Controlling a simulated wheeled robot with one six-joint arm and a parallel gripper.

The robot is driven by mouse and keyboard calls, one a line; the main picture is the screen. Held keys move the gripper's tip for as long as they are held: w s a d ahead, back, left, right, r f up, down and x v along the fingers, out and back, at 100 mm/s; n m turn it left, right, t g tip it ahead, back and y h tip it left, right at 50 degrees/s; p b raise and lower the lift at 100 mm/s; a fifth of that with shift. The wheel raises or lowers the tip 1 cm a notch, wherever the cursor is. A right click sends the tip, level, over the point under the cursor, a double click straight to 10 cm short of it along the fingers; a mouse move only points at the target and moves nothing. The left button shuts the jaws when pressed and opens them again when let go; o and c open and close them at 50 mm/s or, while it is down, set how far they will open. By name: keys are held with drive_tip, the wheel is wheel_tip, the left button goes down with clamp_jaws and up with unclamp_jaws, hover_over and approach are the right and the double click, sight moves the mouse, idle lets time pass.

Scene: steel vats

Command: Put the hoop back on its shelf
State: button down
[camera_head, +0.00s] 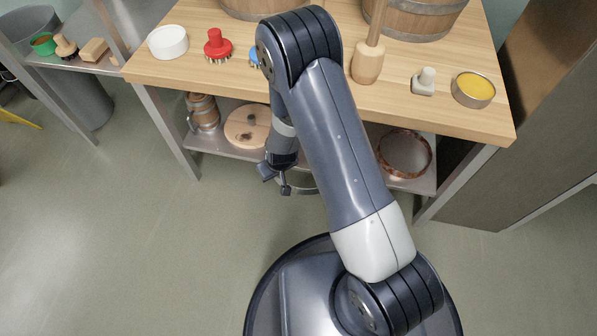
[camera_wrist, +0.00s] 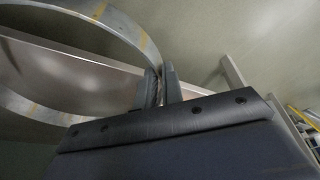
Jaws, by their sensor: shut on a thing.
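My gripper (camera_head: 284,188) is shut on a grey metal hoop (camera_wrist: 128,27) with yellow marks. The wrist view shows the hoop's rim between the two fingers (camera_wrist: 160,84). In the head view only a small arc of the hoop (camera_head: 304,191) shows beside my gripper, in front of the low shelf; my arm hides the rest. The grey metal shelf (camera_head: 422,185) runs under the wooden table. A flat grey surface, seemingly the shelf (camera_wrist: 75,78), shows through the hoop in the wrist view. A copper-coloured hoop (camera_head: 404,153) rests at the shelf's right end.
On the shelf's left are a wooden tankard (camera_head: 203,113) and a round wooden lid (camera_head: 247,126). The wooden table (camera_head: 200,80) above holds a red brush (camera_head: 217,45), a mallet (camera_head: 368,60) and a yellow-filled tin (camera_head: 473,89). Table legs flank the shelf; the floor in front is clear.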

drive_tip(key=w+d+f+b, duration=0.3)
drive_tip(key=d+b, duration=0.3)
drive_tip(key=d, duration=0.1)
drive_tip(key=shift+w+d+f, duration=0.2)
drive_tip(key=shift+w, duration=0.15)
drive_tip(key=shift+f, duration=0.1)
drive_tip(key=c, duration=1.5)
unclamp_jaws()
drive_tip(key=shift+c, duration=0.2)
drive_tip(key=p+v, duration=0.5)
drive_tip(key=v, duration=0.7)
drive_tip(key=shift+s, duration=0.15)
